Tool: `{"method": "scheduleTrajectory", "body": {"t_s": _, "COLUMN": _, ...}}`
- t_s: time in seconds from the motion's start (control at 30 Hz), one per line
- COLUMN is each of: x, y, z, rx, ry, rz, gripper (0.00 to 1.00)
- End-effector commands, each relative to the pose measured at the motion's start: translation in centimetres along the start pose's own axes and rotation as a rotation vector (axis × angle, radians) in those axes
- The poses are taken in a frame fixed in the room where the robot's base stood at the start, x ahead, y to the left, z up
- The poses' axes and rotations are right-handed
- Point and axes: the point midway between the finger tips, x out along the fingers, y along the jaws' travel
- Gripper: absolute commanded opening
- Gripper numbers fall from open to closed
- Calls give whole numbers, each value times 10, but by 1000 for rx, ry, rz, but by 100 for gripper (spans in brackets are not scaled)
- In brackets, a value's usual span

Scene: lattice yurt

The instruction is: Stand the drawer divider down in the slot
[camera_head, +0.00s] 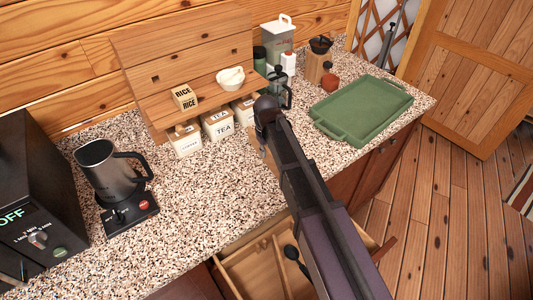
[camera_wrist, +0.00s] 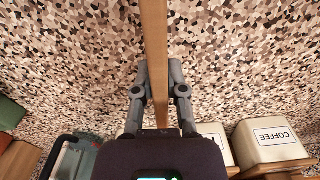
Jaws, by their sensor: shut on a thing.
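The drawer divider (camera_wrist: 154,40) is a long, thin wooden strip. In the wrist view it runs from the top edge down between the fingers of my gripper (camera_wrist: 157,80), which is shut on it, above the speckled counter. In the head view my arm hides most of the gripper; a bit of wood (camera_head: 256,141) showing beside the arm appears to be the divider. The open wooden drawer (camera_head: 251,274) is at the bottom of the head view, below the counter edge. My arm covers part of it, and I cannot make out the slot clearly.
A black utensil (camera_head: 292,254) lies in the drawer. On the counter (camera_head: 215,195) are a kettle (camera_head: 108,168) at left, canisters (camera_head: 217,124) under a wooden shelf, a French press (camera_head: 279,88) and a green tray (camera_head: 362,108). The counter's front middle is clear.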

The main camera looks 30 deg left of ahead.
Motion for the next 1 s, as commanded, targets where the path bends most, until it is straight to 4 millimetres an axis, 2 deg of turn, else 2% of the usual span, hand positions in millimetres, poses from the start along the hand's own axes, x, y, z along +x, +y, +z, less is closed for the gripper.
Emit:
{"method": "scheduleTrajectory", "body": {"t_s": 0.37, "x": -13, "y": 0, "z": 0, "rx": 0, "ry": 0, "rz": 0, "gripper": 0}}
{"method": "scheduleTrajectory", "body": {"t_s": 0.67, "x": -39, "y": 0, "z": 0, "rx": -1, "ry": 0, "rz": 0, "gripper": 0}}
{"method": "scheduleTrajectory", "body": {"t_s": 1.0, "x": -43, "y": -52, "z": 62, "rx": -4, "ry": 0, "rz": 0, "gripper": 0}}
